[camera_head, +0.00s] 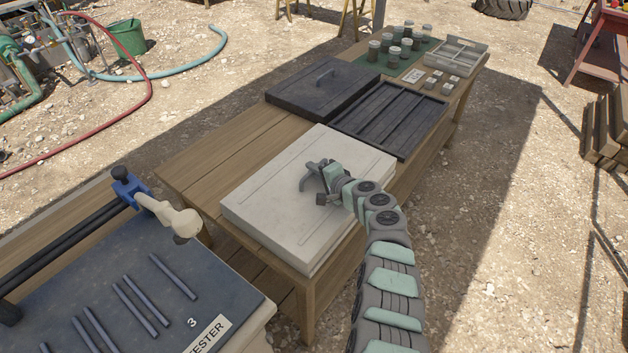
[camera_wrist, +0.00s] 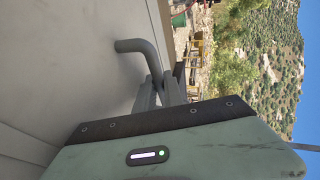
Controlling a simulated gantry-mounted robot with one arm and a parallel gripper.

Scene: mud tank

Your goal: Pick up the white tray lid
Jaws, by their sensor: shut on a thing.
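The white tray lid (camera_head: 268,186) is a wide, pale, flat slab at the near end of the wooden bench, level over the bench top. Its pale surface fills the left of the wrist view (camera_wrist: 65,60). My gripper (camera_head: 313,178) is over the middle of the lid. In the wrist view, my gripper's fingers (camera_wrist: 160,92) are shut on the lid's grey bent handle (camera_wrist: 137,46), whose free bend sticks out past them. In the head view the gripper hides the handle. I cannot tell whether the lid is raised at all.
Jars (camera_head: 375,50) on a green mat and a grey divided tray (camera_head: 456,52) stand at the far end. A tester table (camera_head: 190,285) is near left.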

